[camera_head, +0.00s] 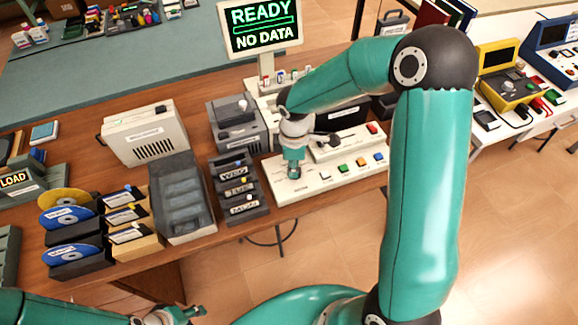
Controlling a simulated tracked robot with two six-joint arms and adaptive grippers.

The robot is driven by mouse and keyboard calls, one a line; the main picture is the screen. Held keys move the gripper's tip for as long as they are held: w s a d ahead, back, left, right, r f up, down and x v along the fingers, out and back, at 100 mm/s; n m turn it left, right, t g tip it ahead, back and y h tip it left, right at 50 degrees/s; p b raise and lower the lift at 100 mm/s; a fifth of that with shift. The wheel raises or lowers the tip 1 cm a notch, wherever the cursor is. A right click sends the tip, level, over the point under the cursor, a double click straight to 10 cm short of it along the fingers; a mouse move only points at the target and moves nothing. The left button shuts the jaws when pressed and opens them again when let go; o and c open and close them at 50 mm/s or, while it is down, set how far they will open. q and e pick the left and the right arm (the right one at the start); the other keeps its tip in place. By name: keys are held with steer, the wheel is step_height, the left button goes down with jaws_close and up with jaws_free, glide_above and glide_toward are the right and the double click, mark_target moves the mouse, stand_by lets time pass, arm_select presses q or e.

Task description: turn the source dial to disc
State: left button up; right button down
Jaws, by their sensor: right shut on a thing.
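A white control panel (315,184) lies on the wooden table, with a row of coloured buttons along it. My right gripper (293,173) points down onto the left part of this panel and is shut on the source dial there. The gripper covers the dial, so I cannot read its setting.
Blue and gold discs (66,197) stand in holders at the left. A grey device (180,195) and a rack of labelled cartridges (238,187) stand left of the panel. A beige box (145,132) is behind them. My right arm crosses over the table's right part.

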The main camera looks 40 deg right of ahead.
steer(key=n, duration=0.3)
steer(key=n+p, duration=0.1)
steer(key=n, duration=0.1)
steer(key=shift+w+d+r+n, duration=0.2)
steer(key=shift+n, duration=0.2)
stand_by(0.4)
steer(key=c, duration=1.2)
jaws_free()
steer(key=shift+o, duration=0.3)
steer(key=shift+f, duration=0.15)
steer(key=shift+s, duration=0.1)
step_height(320, 180, up, 12)
